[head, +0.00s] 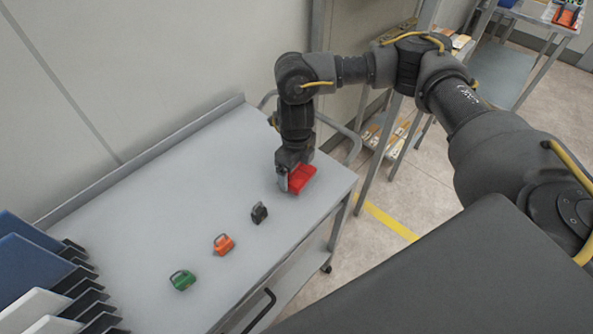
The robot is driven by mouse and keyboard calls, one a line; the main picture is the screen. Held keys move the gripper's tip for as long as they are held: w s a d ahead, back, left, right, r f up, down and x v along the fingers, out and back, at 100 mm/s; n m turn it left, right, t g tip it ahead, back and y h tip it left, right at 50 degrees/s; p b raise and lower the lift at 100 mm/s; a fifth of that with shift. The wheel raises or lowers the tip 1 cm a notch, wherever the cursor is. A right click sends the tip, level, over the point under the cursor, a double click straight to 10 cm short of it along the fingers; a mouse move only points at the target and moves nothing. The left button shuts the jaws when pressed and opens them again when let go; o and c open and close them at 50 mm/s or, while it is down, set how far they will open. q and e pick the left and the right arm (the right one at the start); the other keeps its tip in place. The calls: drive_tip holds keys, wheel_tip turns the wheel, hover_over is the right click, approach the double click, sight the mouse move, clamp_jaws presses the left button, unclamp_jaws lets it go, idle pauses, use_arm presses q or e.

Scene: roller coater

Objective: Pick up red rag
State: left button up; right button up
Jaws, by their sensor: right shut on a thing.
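The red rag (303,177) is a bright red, flat piece near the far right corner of the grey cart top (165,210). My right gripper (290,180) points down over it and is shut on it; the gripper's body hides part of the rag. I cannot tell whether the rag still touches the cart top. My left gripper is not in view.
A black clip-like item (259,213), an orange one (223,244) and a green one (182,280) stand in a row on the cart. Blue and white panels (35,262) stand in a rack at lower left. A wall borders the cart's back. A shelf stands beyond the cart's right end.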

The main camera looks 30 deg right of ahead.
sight(295, 172)
drive_tip(key=shift+w+r, duration=0.1)
drive_tip(key=shift+r, duration=0.2)
wheel_tip(295, 172, up, 3)
drive_tip(key=shift+a+f+b, duration=0.1)
drive_tip(key=shift+f+b, duration=0.1)
drive_tip(key=shift+b, duration=0.35)
drive_tip(key=s+a+r+b, duration=0.3)
drive_tip(key=s+a+r, duration=0.5)
drive_tip(key=a, duration=0.3)
drive_tip(key=shift+a+r, duration=0.15)
drive_tip(key=shift+r, duration=0.6)
drive_tip(key=o, duration=0.3)
drive_tip(key=shift+c, duration=1.1)
